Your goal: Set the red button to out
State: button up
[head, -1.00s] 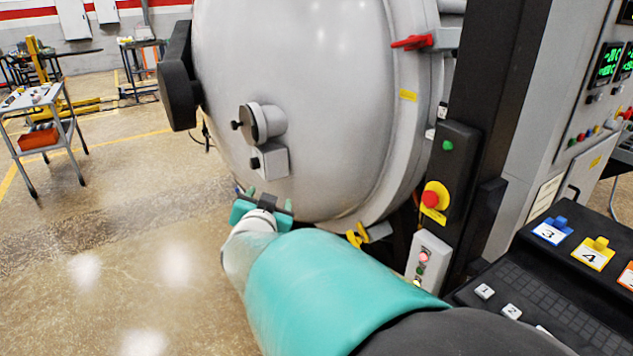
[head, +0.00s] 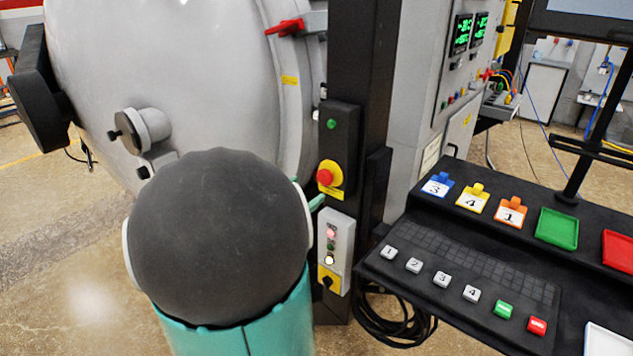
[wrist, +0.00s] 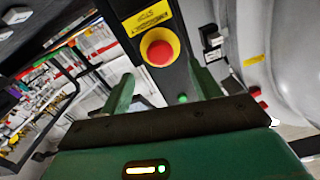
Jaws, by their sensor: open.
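The red button (head: 325,177) is a round mushroom head on a yellow backing, mounted on a black post panel right of the furnace door. In the wrist view the red button (wrist: 160,53) sits above and between my fingertips. I cannot tell whether it is pressed in or out. My gripper (wrist: 163,84) is open and empty, its two green fingers apart, pointing towards the panel. In the head view my arm hides most of the gripper; only a bit of green finger shows just below the button.
A green button (head: 331,124) is above it on the same panel. A grey box (head: 336,237) with small lights and a yellow-backed black knob hangs below. A black console (head: 400,228) with numbered keys and coloured trays stands to the right. The furnace door (head: 180,70) is on the left.

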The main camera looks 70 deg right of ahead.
aim_at(323, 179)
jog(key=x, duration=0.6)
jog(key=shift+s, duration=0.1)
